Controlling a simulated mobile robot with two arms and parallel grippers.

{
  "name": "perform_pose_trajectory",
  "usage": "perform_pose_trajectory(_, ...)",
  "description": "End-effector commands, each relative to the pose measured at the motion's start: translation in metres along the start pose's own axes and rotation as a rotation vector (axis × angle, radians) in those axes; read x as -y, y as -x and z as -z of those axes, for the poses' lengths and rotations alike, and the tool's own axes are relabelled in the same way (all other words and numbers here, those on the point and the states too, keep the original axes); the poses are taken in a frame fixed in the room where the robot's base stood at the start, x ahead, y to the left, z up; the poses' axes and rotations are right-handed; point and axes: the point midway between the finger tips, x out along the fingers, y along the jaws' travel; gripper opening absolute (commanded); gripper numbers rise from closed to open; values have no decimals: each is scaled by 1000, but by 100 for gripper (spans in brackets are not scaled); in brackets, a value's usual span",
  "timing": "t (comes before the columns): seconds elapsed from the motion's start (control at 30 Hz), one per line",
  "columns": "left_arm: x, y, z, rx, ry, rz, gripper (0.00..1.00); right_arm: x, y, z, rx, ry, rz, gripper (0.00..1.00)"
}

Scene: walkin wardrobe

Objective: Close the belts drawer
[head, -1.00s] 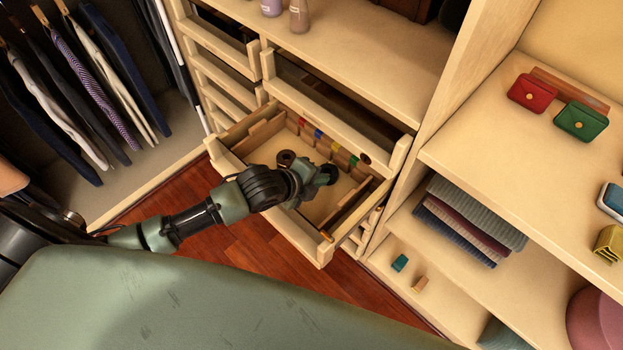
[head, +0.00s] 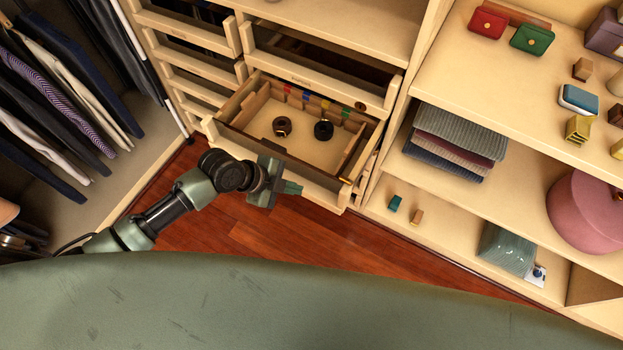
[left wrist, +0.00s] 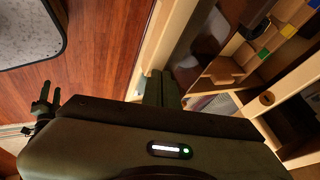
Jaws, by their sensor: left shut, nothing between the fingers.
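A pale wooden drawer (head: 325,193) stands pulled out in the middle of the head view. I take it as the belts drawer, because a brown rolled belt (head: 282,126) and a black rolled belt (head: 323,130) lie inside. My left gripper (head: 291,188) is shut and empty at the outer side of the drawer front, covering part of it. I cannot tell whether it touches the front. Its fingers (left wrist: 160,88) also show in the left wrist view, beside pale wood. My right gripper does not show in the head view.
Another drawer (head: 318,80) above also stands out a little. Narrower drawers (head: 193,65) are at left, beside hanging clothes (head: 50,100). Shelves with folded knits (head: 455,140) and a pink round box (head: 588,212) are at right. Red-brown floor (head: 240,235) in front is clear.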

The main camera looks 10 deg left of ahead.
Motion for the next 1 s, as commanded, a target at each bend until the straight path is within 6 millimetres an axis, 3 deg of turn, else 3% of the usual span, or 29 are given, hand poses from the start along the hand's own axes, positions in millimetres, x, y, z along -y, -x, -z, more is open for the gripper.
perform_pose_trajectory(0.27, 0, -60, 2, -1, 2, -1, 0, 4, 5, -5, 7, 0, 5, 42)
perform_pose_trajectory(0.5, 30, -73, 0, 2, -1, 2, 0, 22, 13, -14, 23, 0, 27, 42)
perform_pose_trajectory(1.0, 36, -77, 0, 2, -1, 1, 0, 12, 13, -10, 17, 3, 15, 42)
